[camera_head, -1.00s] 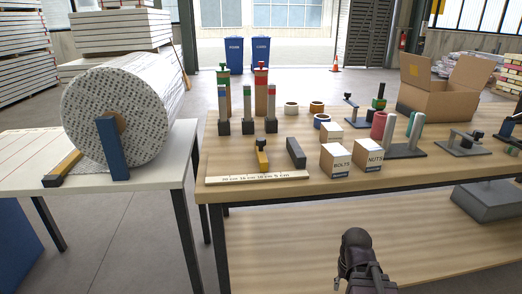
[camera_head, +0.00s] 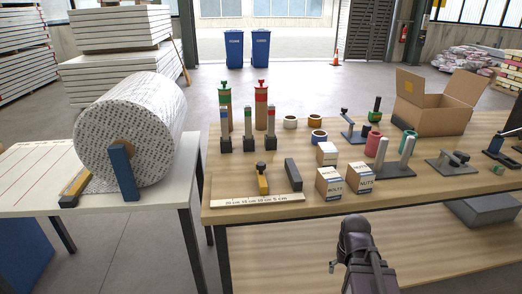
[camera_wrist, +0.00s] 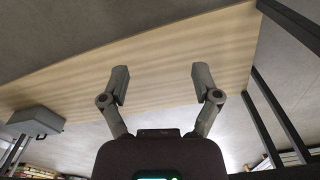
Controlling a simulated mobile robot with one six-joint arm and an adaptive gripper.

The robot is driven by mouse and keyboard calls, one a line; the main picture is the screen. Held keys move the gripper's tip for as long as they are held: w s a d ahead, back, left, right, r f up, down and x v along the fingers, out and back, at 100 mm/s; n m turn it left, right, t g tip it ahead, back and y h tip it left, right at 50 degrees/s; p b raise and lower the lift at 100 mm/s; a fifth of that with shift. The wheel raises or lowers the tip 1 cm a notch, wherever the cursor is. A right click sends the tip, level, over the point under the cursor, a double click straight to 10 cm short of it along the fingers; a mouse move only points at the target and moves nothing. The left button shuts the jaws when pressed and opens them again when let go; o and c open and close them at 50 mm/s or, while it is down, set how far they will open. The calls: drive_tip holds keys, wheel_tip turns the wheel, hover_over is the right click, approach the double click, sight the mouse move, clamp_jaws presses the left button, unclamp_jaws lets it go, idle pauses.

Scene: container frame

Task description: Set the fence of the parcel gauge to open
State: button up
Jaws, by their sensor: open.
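The parcel gauge lies at the front left of the wooden table in the head view. It has a pale ruler strip (camera_head: 258,201) with centimetre marks along the table's front edge. A yellow fence (camera_head: 262,183) with a black knob stands behind the strip, and a dark grey block (camera_head: 293,174) stands apart to its right. My gripper (camera_wrist: 161,72) is open and empty in the wrist view, with its two fingers wide apart. My arm shows at the bottom of the head view, in front of the table and right of the gauge. The gauge cannot be made out in the wrist view.
Cartons marked BOLTS (camera_head: 330,184) and NUTS (camera_head: 360,180) stand right of the gauge. Several colour-banded posts stand behind it. A patterned roll (camera_head: 130,130) rests on the left table, across a gap.

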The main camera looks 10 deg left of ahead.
wheel_tip(320, 180, up, 22)
drive_tip(key=w+r+p, duration=0.1)
drive_tip(key=w+p, duration=0.1)
drive_tip(key=p, duration=1.9)
wheel_tip(320, 180, up, 13)
drive_tip(key=n+p, duration=1)
drive_tip(key=p, duration=0.4)
hover_over(261, 163)
drive_tip(key=shift+s+r, duration=0.1)
drive_tip(key=shift+r, duration=0.1)
drive_tip(key=shift+f, duration=0.1)
wheel_tip(261, 163, down, 14)
drive_tip(key=b, duration=1.4)
drive_tip(key=shift+r, duration=0.2)
